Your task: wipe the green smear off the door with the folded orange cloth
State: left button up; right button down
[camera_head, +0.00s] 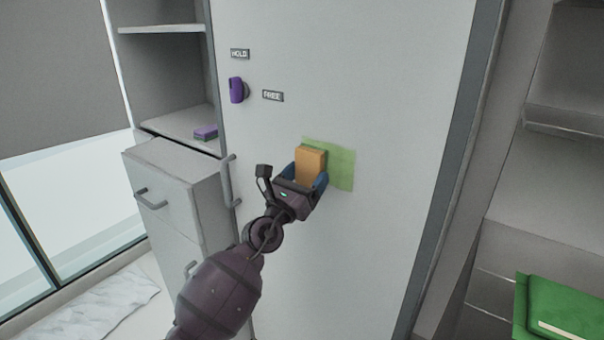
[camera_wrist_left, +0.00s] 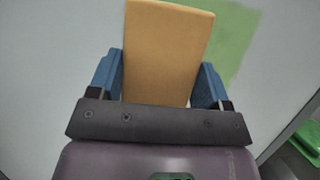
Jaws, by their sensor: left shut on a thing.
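The folded orange cloth (camera_head: 310,165) is a thick block held in my left gripper (camera_head: 305,181), in front of the green smear. In the left wrist view the cloth (camera_wrist_left: 167,50) stands between the two blue fingers of the left gripper (camera_wrist_left: 163,82). The green smear (camera_head: 342,168) is a pale translucent patch on the white door (camera_head: 390,90). The cloth covers its left part, and the smear shows to the right of the cloth in the left wrist view (camera_wrist_left: 234,40). I cannot tell whether the cloth touches the door. My right gripper is not in view.
A door handle (camera_head: 229,182) stands out left of my gripper. A purple knob (camera_head: 237,90) sits between the HOLD label (camera_head: 240,53) and the FREE label (camera_head: 272,95). A purple block (camera_head: 205,132) lies on the left shelf. A green object (camera_head: 565,305) is at lower right.

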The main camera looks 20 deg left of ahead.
aim_at(340, 173)
pick_arm(q)
jog(key=shift+s+d+r+p, duration=0.1)
jog(key=shift+s+d+p, duration=0.2)
jog(key=shift+d, duration=0.5)
jog(key=shift+s+d+p, duration=0.25)
jog(key=shift+d+p, duration=0.1)
jog(key=shift+d, duration=0.4)
jog(key=shift+s+d+r+p, duration=0.1)
jog(key=shift+s+d+p, duration=0.2)
jog(key=shift+d, duration=0.5)
jog(key=shift+s+d+f+p, duration=0.1)
jog(key=shift+s+d+p, duration=0.15)
jog(key=shift+d, duration=0.55)
jog(key=shift+s+d+r+p, duration=0.1)
jog(key=shift+s+d+p, duration=0.2)
jog(key=shift+d, duration=0.5)
jog(key=shift+s+d+f+p, duration=0.1)
jog(key=shift+s+d+p, duration=0.15)
jog(key=shift+d, duration=0.55)
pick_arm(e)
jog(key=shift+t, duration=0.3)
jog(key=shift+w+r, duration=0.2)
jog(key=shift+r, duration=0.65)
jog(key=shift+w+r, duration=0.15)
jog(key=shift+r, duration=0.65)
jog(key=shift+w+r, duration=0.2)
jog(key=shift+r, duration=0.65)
